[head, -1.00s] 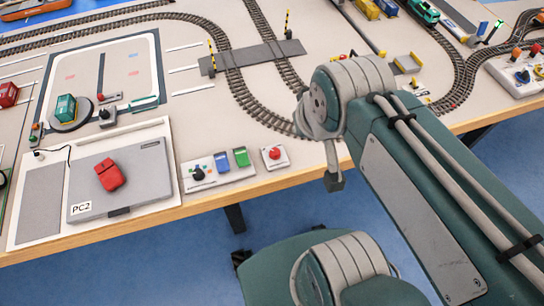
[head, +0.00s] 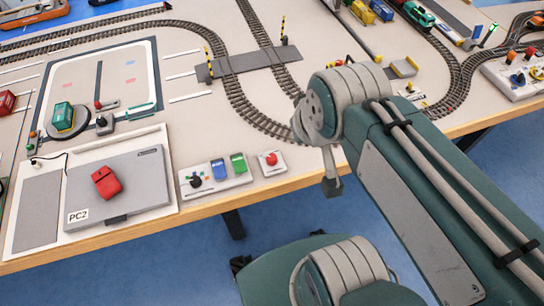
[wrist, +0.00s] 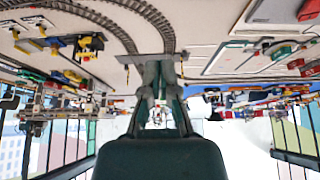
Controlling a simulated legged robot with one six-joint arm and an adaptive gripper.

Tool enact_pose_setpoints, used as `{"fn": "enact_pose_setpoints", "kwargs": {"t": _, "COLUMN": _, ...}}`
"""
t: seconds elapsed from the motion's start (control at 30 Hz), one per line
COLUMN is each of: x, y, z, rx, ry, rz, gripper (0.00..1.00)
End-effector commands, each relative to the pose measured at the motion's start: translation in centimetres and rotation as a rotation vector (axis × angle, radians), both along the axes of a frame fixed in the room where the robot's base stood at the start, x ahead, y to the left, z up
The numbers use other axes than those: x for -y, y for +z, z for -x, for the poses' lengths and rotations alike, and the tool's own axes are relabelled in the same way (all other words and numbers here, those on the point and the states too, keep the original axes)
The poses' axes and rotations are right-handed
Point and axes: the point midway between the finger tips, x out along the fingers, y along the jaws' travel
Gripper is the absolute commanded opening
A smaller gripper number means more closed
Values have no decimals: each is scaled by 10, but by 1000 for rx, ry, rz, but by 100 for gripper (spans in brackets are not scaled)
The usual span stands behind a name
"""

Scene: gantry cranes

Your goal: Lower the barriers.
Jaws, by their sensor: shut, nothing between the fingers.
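Two yellow-and-black striped barriers stand raised, close to upright, at the grey level crossing (head: 245,62) in the head view. One barrier (head: 209,62) is at its left end and the other barrier (head: 283,27) is at its far right end. A white control box (head: 217,185) with a black knob, a blue switch and a green switch lies at the table's front edge. A small box with a red button (head: 270,160) sits just right of it.
A grey laptop-like panel marked PC2 (head: 130,195) with a red mouse-like object (head: 106,182) lies at the left. Curved track (head: 240,105) runs behind the control boxes. Another control panel (head: 520,78) is at the right. Toy trains stand at the back.

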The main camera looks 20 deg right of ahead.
Motion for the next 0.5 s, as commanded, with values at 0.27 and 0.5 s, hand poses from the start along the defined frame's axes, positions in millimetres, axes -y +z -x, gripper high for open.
{"fn": "enact_pose_setpoints", "kwargs": {"t": 0.27, "x": 0, "y": -12, "z": -22, "rx": -69, "ry": 110, "rz": 52, "gripper": 81}}
{"fn": "enact_pose_setpoints", "kwargs": {"t": 0.5, "x": 1, "y": -47, "z": -67, "rx": -203, "ry": 380, "rz": 147, "gripper": 81}}
